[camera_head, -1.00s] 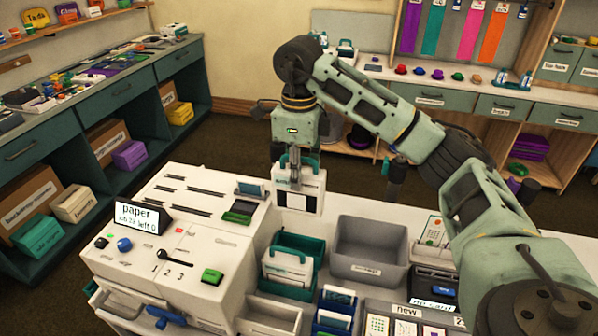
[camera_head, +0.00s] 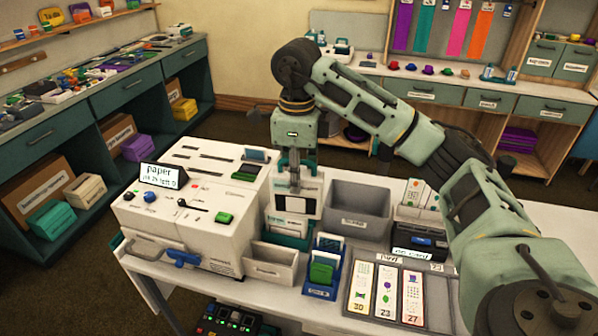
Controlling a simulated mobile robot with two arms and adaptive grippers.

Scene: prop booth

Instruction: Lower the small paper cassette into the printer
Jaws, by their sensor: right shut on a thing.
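The small paper cassette (camera_head: 309,206) is a white box with dark patches on its face and a teal handle on top. It hangs upright below my right gripper (camera_head: 295,178), which is shut on it. The printer (camera_head: 215,242) is the white machine to the left, with slots in its top, coloured buttons and a small "paper" display (camera_head: 163,175). My left gripper is not in view.
Below the cassette is a teal bin (camera_head: 291,241) holding a white and teal item. A grey bin (camera_head: 358,208) stands to its right. A white bin (camera_head: 270,266), a blue holder (camera_head: 322,274) and a card tray (camera_head: 360,300) stand nearer.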

